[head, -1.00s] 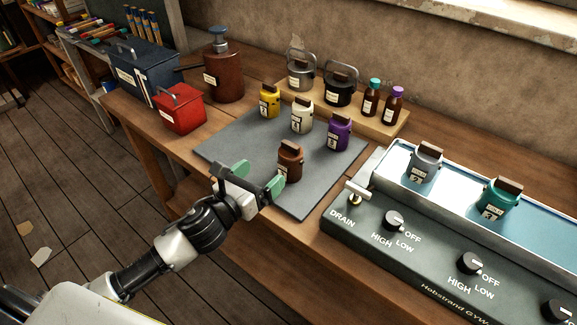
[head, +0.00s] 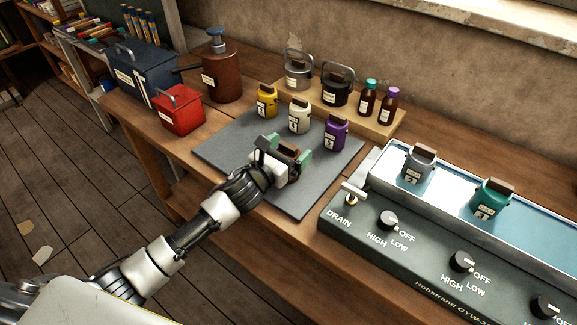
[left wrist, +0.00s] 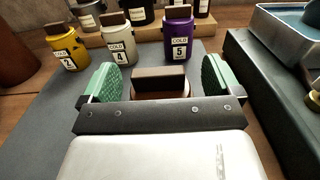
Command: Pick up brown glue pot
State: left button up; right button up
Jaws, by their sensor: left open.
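The brown glue pot (head: 291,152) stands on the grey mat (head: 231,147), mostly hidden behind my left gripper in the head view. In the left wrist view its brown top block (left wrist: 160,78) shows between the two green finger pads. My left gripper (head: 287,149) is open, with one finger on each side of the pot. In the left wrist view there are gaps between the pads (left wrist: 159,80) and the pot's top. The lower part of the pot is hidden behind the gripper's body. My right gripper is not in view.
Yellow (head: 267,102), cream (head: 299,115) and purple (head: 336,132) pots stand just behind on the mat. The glue bath (head: 400,262) with grey (head: 419,163) and teal (head: 491,199) pots is at the right. A red box (head: 179,112) stands at the left.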

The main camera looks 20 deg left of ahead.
pick_arm(q)
jog(key=shift+c, duration=0.3)
jog(key=c, duration=1.5)
jog(key=shift+r, duration=0.15)
